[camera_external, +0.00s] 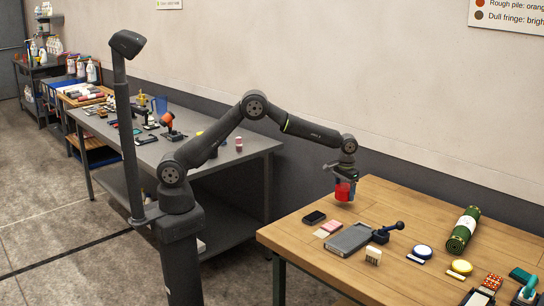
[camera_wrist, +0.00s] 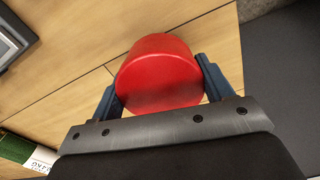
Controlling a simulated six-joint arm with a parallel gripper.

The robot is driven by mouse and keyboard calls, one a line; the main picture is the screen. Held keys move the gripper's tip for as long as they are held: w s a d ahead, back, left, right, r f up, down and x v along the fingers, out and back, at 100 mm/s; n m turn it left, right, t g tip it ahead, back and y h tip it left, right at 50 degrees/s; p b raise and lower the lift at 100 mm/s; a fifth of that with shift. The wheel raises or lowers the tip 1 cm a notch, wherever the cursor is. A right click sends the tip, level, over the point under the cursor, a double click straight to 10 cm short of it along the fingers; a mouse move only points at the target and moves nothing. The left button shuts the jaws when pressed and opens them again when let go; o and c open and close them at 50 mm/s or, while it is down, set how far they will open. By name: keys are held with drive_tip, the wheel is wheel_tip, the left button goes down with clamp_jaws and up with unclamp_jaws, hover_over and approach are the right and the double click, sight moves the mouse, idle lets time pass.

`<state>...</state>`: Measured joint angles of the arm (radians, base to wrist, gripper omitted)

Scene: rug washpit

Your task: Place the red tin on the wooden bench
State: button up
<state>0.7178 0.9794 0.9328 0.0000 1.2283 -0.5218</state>
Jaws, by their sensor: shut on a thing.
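The red tin (camera_external: 345,191) is between the fingers of my gripper (camera_external: 344,184), over the left back edge area of the wooden bench (camera_external: 300,245). In the wrist view the round red tin (camera_wrist: 160,68) sits between the two blue-grey fingers of my gripper (camera_wrist: 160,82), one on each side. My gripper is shut on the tin. Bench planks show behind it in the wrist view.
On the bench are a black case (camera_external: 314,217), pink pads (camera_external: 328,229), a grey flat tool (camera_external: 350,239), a cream brush (camera_external: 374,256), round pads and a green rolled rug (camera_external: 463,231). Bare planks surround the tin. A grey table (camera_external: 225,150) stands left, across a gap.

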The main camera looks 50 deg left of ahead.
sight(344, 199)
drive_tip(key=shift+f, duration=1.75)
drive_tip(key=shift+f, duration=0.15)
drive_tip(key=o, duration=1)
wheel_tip(344, 199, up, 12)
drive_tip(key=shift+r, duration=0.15)
wheel_tip(344, 199, down, 12)
drive_tip(key=shift+r, duration=1.75)
